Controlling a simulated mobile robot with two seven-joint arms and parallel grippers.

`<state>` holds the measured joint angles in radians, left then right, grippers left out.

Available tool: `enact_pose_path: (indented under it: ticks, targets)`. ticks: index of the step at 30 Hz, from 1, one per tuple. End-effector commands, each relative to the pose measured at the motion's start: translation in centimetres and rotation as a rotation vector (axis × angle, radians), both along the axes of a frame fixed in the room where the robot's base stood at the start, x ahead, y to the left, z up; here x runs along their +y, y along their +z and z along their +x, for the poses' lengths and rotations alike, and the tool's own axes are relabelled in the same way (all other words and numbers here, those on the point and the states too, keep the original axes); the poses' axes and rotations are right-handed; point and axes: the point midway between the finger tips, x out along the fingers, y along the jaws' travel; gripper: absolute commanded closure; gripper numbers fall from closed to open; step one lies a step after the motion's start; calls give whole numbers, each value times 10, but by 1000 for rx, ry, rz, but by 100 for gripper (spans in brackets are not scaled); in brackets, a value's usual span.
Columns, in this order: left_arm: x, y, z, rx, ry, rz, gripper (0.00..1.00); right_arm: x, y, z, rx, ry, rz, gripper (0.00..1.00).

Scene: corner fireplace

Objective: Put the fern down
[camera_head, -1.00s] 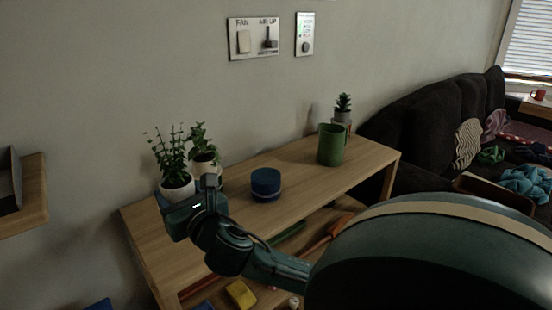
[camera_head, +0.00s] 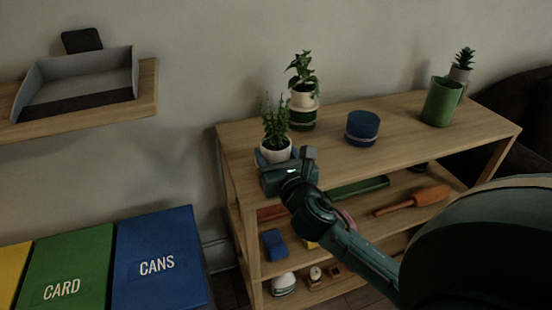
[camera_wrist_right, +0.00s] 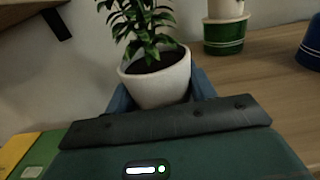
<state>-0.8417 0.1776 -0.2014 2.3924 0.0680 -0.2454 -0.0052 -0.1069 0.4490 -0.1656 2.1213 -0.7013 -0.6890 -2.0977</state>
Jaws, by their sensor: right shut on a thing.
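The fern (camera_head: 275,131), a leafy green plant in a white pot, is upright in my right gripper (camera_head: 284,166). In the head view it shows at the left end of the wooden shelf unit's top (camera_head: 320,127). In the right wrist view the fern's white pot (camera_wrist_right: 158,82) sits between the blue fingers, which are shut on it. The pot's base is hidden by my gripper, so I cannot tell whether it touches the top. My left gripper is not in view.
A trailing plant (camera_head: 303,78) stands on a green canister (camera_head: 302,119) behind the fern. A blue canister (camera_head: 362,128), a green mug (camera_head: 440,103) and a succulent (camera_head: 462,65) stand to the right. Bare wood lies between them. Bins, including a blue one (camera_head: 160,258), stand lower left.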

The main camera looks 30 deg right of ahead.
Motion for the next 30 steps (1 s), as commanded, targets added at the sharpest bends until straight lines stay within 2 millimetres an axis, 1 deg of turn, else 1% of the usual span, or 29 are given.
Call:
enact_pose_path:
  ticks: [4,11,12,19,25,28,30]
  targets:
    - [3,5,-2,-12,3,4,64,0,0,0,-4,1,-2,74]
    - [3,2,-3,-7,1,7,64,0,-4,0,-2,1,-3,74]
    - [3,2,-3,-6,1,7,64,0,-4,0,-1,1,-2,42]
    - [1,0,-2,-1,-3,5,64,0,-4,0,-1,1,-2,23]
    - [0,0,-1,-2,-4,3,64,0,-4,0,-2,1,-1,23]
    - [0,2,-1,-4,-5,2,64,0,1,0,-3,1,-1,23]
    - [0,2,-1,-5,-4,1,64,2,-1,-6,0,2,-1,23]
